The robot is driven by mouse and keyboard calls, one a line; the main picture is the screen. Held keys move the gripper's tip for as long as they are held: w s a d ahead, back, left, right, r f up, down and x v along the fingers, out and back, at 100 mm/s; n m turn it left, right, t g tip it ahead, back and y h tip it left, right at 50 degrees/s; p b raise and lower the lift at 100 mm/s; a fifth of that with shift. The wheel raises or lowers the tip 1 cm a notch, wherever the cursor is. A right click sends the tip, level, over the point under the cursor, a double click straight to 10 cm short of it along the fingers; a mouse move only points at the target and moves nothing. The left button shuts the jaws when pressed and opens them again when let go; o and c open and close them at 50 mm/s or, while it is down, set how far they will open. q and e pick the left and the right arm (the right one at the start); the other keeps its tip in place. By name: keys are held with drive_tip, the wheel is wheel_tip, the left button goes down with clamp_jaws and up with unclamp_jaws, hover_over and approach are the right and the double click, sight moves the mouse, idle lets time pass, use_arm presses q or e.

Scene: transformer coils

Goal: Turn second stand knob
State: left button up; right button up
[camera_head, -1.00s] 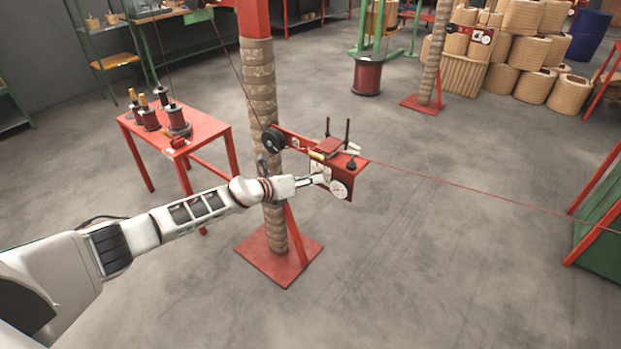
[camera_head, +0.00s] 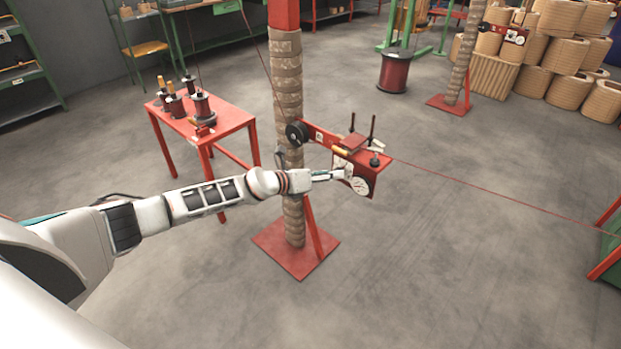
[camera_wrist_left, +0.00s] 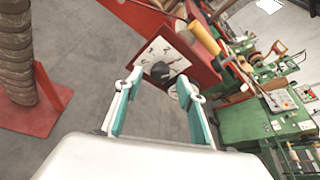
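The near stand is a rope-wrapped post (camera_head: 288,100) with a red bracket holding a small red device (camera_head: 368,160). A white dial plate with a dark knob (camera_wrist_left: 161,70) is on the device's side facing my left wrist. My left gripper (camera_wrist_left: 158,88) is open, its teal fingers pointing at the plate, one on either side of the knob in the picture. I cannot tell whether they touch it. In the head view my left gripper (camera_head: 334,175) is at the device's left side, and the knob is hard to make out. A similar far stand (camera_head: 467,50) has its own device (camera_head: 507,33). My right gripper is not in view.
A red table (camera_head: 225,120) with several spools stands left of the post. A thin red wire (camera_head: 480,190) runs right from the device. A red base plate (camera_head: 300,255) lies under the post. Coils (camera_head: 555,50) are stacked at the back right. Floor in front is clear.

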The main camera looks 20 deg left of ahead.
use_arm(q)
drive_tip(key=v, duration=1)
drive_tip(key=shift+s, duration=0.15)
drive_tip(key=shift+d, duration=0.1)
drive_tip(key=s+d+f+n, duration=0.4)
drive_tip(key=s+d+n, duration=0.3)
drive_tip(key=d, duration=0.2)
drive_tip(key=s+d+f+n, duration=0.4)
drive_tip(key=s+d+n, duration=0.3)
drive_tip(key=d+n, duration=0.1)
drive_tip(key=s+a+f+n+y, duration=0.1)
drive_tip(key=s+a+f+n, duration=0.1)
drive_tip(key=s+n, duration=0.3)
drive_tip(key=s+a+f+n+y, duration=0.2)
drive_tip(key=s+a+f+n, duration=0.1)
drive_tip(key=s+f+n, duration=0.2)
drive_tip(key=s+a+f+n+g+y, duration=0.1)
drive_tip(key=s+a+f+n, duration=0.2)
drive_tip(key=s+n, duration=0.3)
drive_tip(key=shift+s+f+n+y, duration=0.35)
drive_tip(key=shift+s+n+y, duration=0.05)
drive_tip(key=shift+s, duration=0.75)
drive_tip(key=shift+c, duration=1.4)
drive_tip(key=shift+d, duration=0.1)
drive_tip(key=shift+c, duration=0.2)
